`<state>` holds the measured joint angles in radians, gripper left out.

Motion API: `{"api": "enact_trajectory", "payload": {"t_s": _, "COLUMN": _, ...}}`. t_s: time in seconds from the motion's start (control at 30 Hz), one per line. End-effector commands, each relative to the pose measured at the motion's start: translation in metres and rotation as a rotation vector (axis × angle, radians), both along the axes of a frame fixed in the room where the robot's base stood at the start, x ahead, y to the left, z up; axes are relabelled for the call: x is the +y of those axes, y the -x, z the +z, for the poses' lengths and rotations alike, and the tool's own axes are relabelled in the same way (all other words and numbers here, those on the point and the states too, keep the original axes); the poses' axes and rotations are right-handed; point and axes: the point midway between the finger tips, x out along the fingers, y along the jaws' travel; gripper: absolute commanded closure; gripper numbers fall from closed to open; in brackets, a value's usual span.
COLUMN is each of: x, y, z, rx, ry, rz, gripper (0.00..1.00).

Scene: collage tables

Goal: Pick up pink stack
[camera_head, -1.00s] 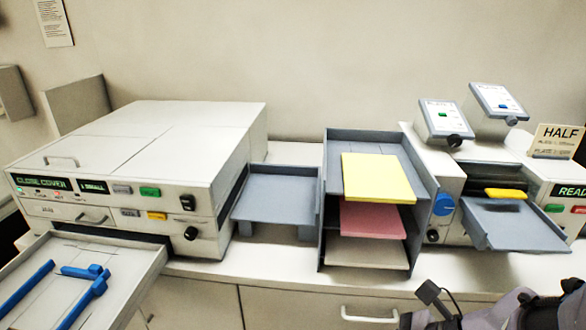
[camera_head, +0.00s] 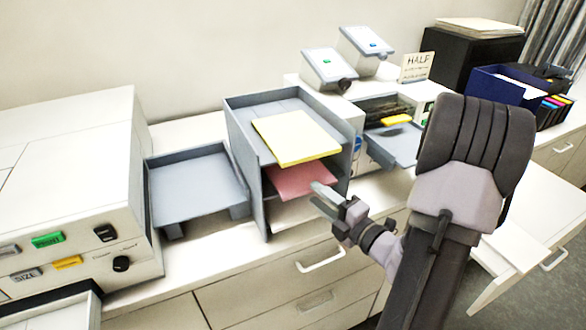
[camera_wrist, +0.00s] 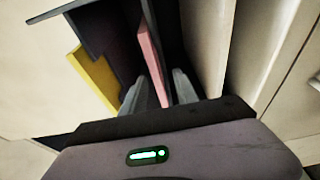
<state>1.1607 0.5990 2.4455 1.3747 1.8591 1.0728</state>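The pink stack (camera_head: 300,181) lies in the middle level of the grey tray rack (camera_head: 248,185), its front end sticking out. A yellow stack (camera_head: 296,138) lies above it and a whitish stack (camera_head: 288,213) below. My gripper (camera_head: 320,196) is at the front right corner of the pink stack. In the wrist view my gripper (camera_wrist: 158,78) is open, one finger on each side of the pink stack (camera_wrist: 150,50), with narrow gaps visible. The yellow stack (camera_wrist: 95,82) is outside the fingers, to the left.
A grey side tray (camera_head: 195,187) stands left of the rack, beside a white machine (camera_head: 60,160). Another machine with a grey output tray (camera_head: 395,150) stands to the right. Drawers (camera_head: 285,280) are below the counter. The space in front of the rack is open.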

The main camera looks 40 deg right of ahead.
Motion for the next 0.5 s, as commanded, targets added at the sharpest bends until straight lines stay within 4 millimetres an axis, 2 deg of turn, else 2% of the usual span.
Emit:
{"api": "enact_trajectory", "payload": {"t_s": 0.2, "x": -0.001, "y": -0.042, "z": 0.005, "rx": 0.0, "ry": 0.004, "rz": 0.007, "gripper": 0.64}}
{"api": "enact_trajectory", "payload": {"t_s": 0.3, "x": -0.001, "y": -0.049, "z": 0.005, "rx": 0.0, "ry": 0.003, "rz": 0.004, "gripper": 0.64}}
{"api": "enact_trajectory", "payload": {"t_s": 0.47, "x": -0.002, "y": -0.049, "z": 0.006, "rx": 0.0, "ry": 0.002, "rz": 0.002, "gripper": 0.64}}
{"api": "enact_trajectory", "payload": {"t_s": 0.5, "x": -0.002, "y": -0.049, "z": 0.006, "rx": 0.0, "ry": 0.002, "rz": 0.003, "gripper": 0.68}}
